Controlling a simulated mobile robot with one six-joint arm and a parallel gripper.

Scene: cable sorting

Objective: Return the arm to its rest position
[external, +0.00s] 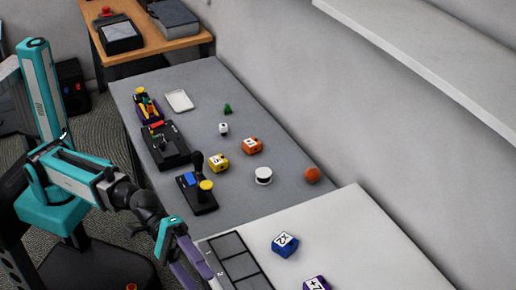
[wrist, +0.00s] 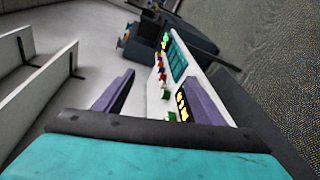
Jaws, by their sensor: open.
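My arm (external: 85,178), teal and grey, reaches from the left of the external view toward the near edge of the tables. My gripper (external: 192,262) hangs beside the near white table's left corner, its purple fingers pointing down and right. In the wrist view my gripper (wrist: 155,90) shows its two purple fingers wide apart with nothing held between them. I cannot tell from these views whether a finger touches the table edge.
A grid tray (external: 238,262) lies close to my gripper. A blue block (external: 285,244) and a purple block (external: 317,284) lie on the white table. The grey table (external: 240,190) holds black devices, yellow and orange blocks, a white spool (external: 263,175) and an orange ball (external: 312,174). A wall shelf (external: 420,60) overhangs.

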